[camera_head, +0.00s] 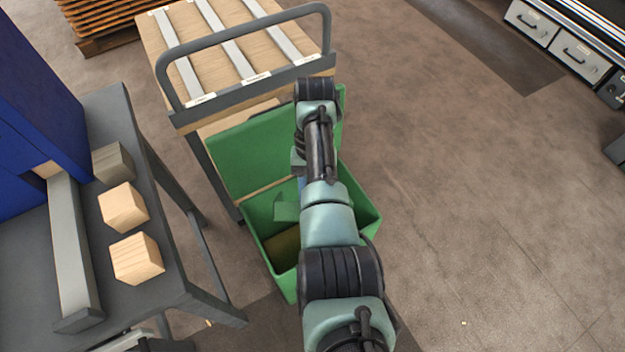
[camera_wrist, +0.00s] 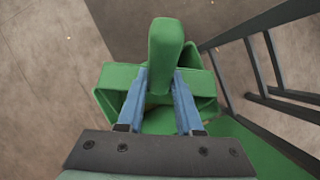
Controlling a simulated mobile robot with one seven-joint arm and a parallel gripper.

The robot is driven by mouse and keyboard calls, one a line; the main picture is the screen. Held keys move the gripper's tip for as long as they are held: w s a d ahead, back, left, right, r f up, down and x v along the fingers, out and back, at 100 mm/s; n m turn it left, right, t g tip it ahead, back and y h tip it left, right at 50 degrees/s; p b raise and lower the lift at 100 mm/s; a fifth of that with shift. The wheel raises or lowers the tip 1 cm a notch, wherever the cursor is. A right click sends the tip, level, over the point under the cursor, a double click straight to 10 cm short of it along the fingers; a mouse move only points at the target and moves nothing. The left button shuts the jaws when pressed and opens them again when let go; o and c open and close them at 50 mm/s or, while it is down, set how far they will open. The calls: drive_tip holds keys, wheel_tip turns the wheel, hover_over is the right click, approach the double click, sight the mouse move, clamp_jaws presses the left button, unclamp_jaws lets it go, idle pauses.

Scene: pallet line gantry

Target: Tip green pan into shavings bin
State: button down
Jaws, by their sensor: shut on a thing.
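The green bin (camera_head: 259,252) stands on the floor in the head view, with a tall green panel (camera_head: 239,150) at its back and something brownish inside. My gripper (camera_wrist: 160,80) is in the wrist view, its blue fingers shut on a green grip-like piece (camera_wrist: 166,45), which appears to be the green pan's handle. A small green part (camera_head: 287,207) shows beside my arm over the bin's opening; it may be the pan. The wrist view shows green walls (camera_wrist: 112,78) below the fingers; whether they are pan or bin I cannot tell. My arm hides much of the bin and gripper.
A trolley with a grey rail (camera_head: 240,33) stands behind the bin. A dark grey table (camera_head: 193,294) at left carries several wooden blocks, including a pale one (camera_head: 136,258), and a grey bar (camera_head: 73,250). The floor at right is largely clear, with a small pale scrap (camera_head: 463,323).

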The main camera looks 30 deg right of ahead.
drive_tip(key=shift+s+a+f+t+h+p, duration=0.1)
drive_tip(key=shift+s+a+t+h+p, duration=0.35)
drive_tip(key=shift+p, duration=1.4)
drive_tip(key=shift+s+a+f+t+h+p, duration=0.1)
drive_tip(key=shift+s+a+t+p, duration=0.35)
drive_tip(key=shift+s+p, duration=1)
drive_tip(key=shift+s+a+f+t+h+b, duration=1.9)
drive_tip(key=shift+s+f+t, duration=1.2)
drive_tip(key=shift+f+t, duration=0.8)
drive_tip(key=shift+d+r+p, duration=0.1)
drive_tip(key=shift+r+p, duration=2.8)
drive_tip(key=shift+p, duration=0.4)
drive_tip(key=shift+r, duration=0.1)
